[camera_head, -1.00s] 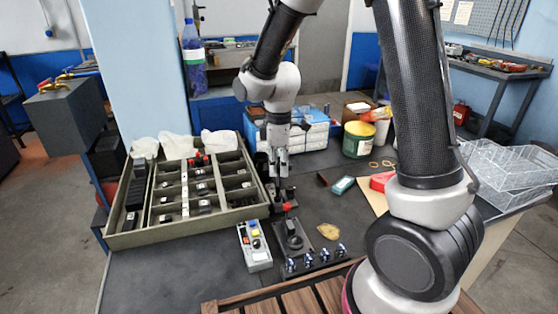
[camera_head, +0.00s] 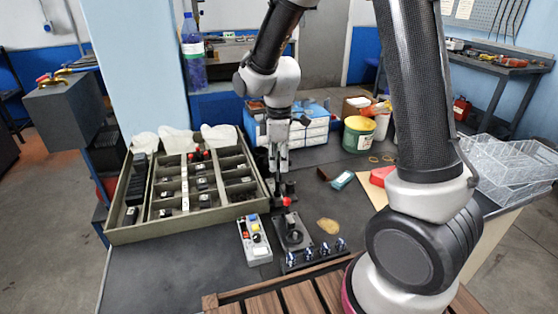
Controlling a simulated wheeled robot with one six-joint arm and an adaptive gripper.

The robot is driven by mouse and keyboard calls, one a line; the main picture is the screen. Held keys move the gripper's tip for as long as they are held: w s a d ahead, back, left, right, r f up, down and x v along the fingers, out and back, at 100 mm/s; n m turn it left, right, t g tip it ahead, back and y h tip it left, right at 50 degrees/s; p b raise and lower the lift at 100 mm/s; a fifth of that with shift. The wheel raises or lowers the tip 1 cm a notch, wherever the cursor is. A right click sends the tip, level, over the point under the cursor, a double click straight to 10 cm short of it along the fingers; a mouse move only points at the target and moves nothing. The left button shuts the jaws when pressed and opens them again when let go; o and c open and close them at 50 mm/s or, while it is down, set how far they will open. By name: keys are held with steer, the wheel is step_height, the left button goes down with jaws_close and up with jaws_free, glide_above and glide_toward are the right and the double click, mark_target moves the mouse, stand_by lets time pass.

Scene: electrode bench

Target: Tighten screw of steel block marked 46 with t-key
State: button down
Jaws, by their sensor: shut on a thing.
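My gripper (camera_head: 278,172) points down over the bench, just right of the compartment tray (camera_head: 112,238). It is shut on a slim dark thing, probably the t-key (camera_head: 277,188), whose lower end is hard to make out. A red ball knob (camera_head: 286,201) shows just below and right of the fingers, above a dark fixture (camera_head: 293,238). I cannot tell whether the held thing touches anything. Several dark blocks with small pale labels lie in the tray. The labels are too small to read, so I cannot pick out block 46.
A grey control box (camera_head: 254,241) with coloured buttons is left of the fixture. Several shiny knobs stand along its front. A yellowish patch (camera_head: 328,226) lies right. Behind are a blue-and-white organiser (camera_head: 310,132), a green tin (camera_head: 358,135) and wire baskets (camera_head: 510,165).

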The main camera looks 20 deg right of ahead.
steer(key=shift+f, duration=0.7)
steer(key=c, duration=1.9)
jaws_free()
jaws_close()
